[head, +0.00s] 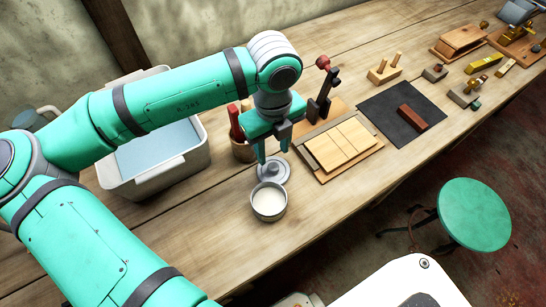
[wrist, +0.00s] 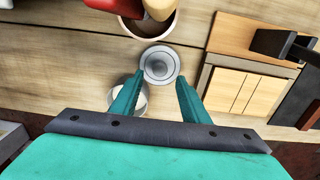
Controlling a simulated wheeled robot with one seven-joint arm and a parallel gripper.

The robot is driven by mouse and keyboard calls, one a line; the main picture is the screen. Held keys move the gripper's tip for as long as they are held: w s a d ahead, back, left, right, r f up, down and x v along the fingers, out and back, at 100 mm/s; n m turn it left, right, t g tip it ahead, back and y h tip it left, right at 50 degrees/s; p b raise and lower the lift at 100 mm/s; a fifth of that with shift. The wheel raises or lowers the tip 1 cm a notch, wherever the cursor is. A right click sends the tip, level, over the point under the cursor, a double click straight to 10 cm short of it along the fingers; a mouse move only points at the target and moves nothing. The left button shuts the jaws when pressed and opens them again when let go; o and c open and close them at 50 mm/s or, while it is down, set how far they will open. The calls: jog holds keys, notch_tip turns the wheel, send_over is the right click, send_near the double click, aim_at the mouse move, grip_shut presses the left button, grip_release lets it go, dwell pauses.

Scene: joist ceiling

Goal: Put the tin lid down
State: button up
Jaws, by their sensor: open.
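The tin lid (head: 274,171) is a round grey disc with a small knob, lying flat and knob up on the bench, just behind the open tin (head: 268,204). In the wrist view the lid (wrist: 159,65) shows whole, just past the fingertips. My gripper (head: 272,155) is open and points down above the lid, with nothing between its fingers. The tin holds something pale; in the wrist view it (wrist: 117,101) is partly hidden by the left finger. I cannot tell whether the tin and lid touch.
A brown pot (head: 243,150) with red-handled tools stands close behind the lid. A grey tub (head: 152,187) is to the left. A wooden board with pale slats (head: 343,146) lies to the right. Clear bench lies in front and right of the tin. A green stool (head: 474,214) stands beyond the edge.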

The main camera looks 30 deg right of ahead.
jog(key=shift+r, duration=2.7)
